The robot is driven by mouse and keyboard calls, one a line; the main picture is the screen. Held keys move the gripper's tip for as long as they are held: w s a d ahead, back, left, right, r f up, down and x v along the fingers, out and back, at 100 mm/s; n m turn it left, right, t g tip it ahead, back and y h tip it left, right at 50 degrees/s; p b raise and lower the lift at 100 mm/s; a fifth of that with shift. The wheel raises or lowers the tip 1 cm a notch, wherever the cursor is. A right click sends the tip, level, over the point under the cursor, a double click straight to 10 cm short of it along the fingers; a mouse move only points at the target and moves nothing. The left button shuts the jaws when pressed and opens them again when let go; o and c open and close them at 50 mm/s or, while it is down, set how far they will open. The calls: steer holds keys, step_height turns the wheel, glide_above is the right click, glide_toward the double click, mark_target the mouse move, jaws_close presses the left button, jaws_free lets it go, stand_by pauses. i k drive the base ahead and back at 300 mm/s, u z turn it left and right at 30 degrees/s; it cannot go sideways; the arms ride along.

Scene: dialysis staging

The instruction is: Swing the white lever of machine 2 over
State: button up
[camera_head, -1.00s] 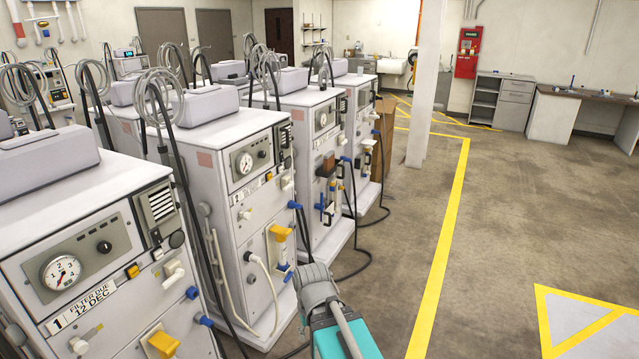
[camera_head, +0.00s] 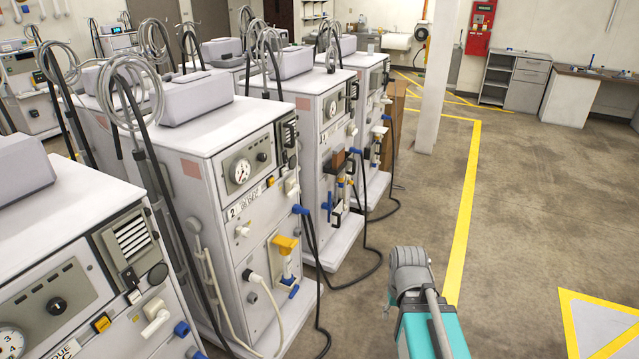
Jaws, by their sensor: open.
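Machine 2 (camera_head: 205,165) is a white cabinet with a "2" label, a round gauge and a black knob on its upper panel. A small white lever (camera_head: 291,187) sits on its front at the upper right, below a black grille; at this size I cannot tell exactly how it is turned. Below and to the right is a blue connector (camera_head: 300,210), with a yellow-topped fitting (camera_head: 286,245) lower down. My arm shows at the lower middle right, on the floor side of the machine and apart from it. My gripper is not in the picture.
Machine 1 (camera_head: 90,270) stands close at lower left, partly cut off. More machines (camera_head: 320,150) stand beyond machine 2. Dark hoses (camera_head: 318,290) hang and lie on the floor by its front. Open floor (camera_head: 400,215) lies to the right, with a yellow line (camera_head: 466,210).

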mark_target(296, 189)
steer(key=u, duration=0.1)
steer(key=i, duration=1.4)
steer(key=u, duration=0.6)
